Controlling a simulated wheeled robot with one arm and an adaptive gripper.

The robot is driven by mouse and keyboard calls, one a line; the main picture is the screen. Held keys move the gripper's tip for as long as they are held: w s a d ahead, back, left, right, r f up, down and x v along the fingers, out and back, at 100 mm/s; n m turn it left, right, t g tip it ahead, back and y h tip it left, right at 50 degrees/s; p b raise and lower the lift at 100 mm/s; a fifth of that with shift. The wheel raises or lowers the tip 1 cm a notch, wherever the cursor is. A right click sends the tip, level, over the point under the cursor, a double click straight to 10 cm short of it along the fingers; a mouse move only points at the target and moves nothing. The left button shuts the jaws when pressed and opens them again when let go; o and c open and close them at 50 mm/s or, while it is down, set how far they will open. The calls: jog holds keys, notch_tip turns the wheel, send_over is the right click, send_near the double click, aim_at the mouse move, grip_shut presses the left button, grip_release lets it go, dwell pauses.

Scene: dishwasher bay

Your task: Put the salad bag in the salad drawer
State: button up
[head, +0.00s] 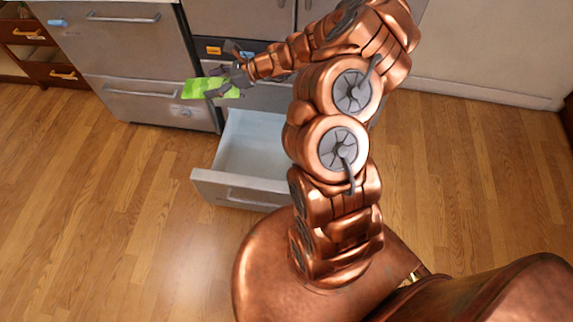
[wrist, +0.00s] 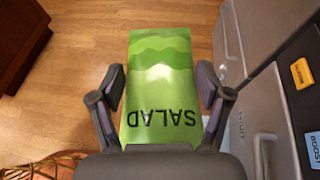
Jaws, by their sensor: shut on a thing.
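The salad bag (wrist: 160,75) is bright green with the word SALAD on it. My gripper (wrist: 162,82) is shut on it, one finger on each side, in the wrist view. In the head view the bag (head: 196,89) sticks out to the left of my gripper (head: 222,88), held in the air in front of the grey cabinet fronts. An open drawer (head: 228,179), pale inside, stands pulled out low down, below and to the right of the bag. The visible part of its inside looks empty. My arm hides its right side.
Grey closed drawer fronts (head: 140,98) stand left of the open drawer. An orange label (head: 214,50) is on a dark panel above. A wooden cabinet (head: 50,72) is at the far left. The wooden floor (head: 110,220) in front is clear.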

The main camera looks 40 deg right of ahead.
jog(key=d+f+b, duration=0.3)
jog(key=f+b, duration=0.2)
jog(key=f, duration=0.3)
jog(key=d+f+b, duration=0.4)
jog(key=f+b, duration=0.1)
jog(key=f, duration=0.4)
jog(key=n+g+y+b, duration=0.2)
jog(key=n+b, duration=0.1)
jog(key=b, duration=2.3)
send_over(257, 170)
notch_tip(257, 170, down, 37)
jog(key=shift+g, duration=0.3)
notch_tip(257, 170, down, 10)
jog(key=b, duration=0.4)
jog(key=shift+d+r, duration=0.1)
jog(key=shift+r, duration=0.2)
jog(key=o, duration=1.3)
jog(key=shift+c, duration=0.2)
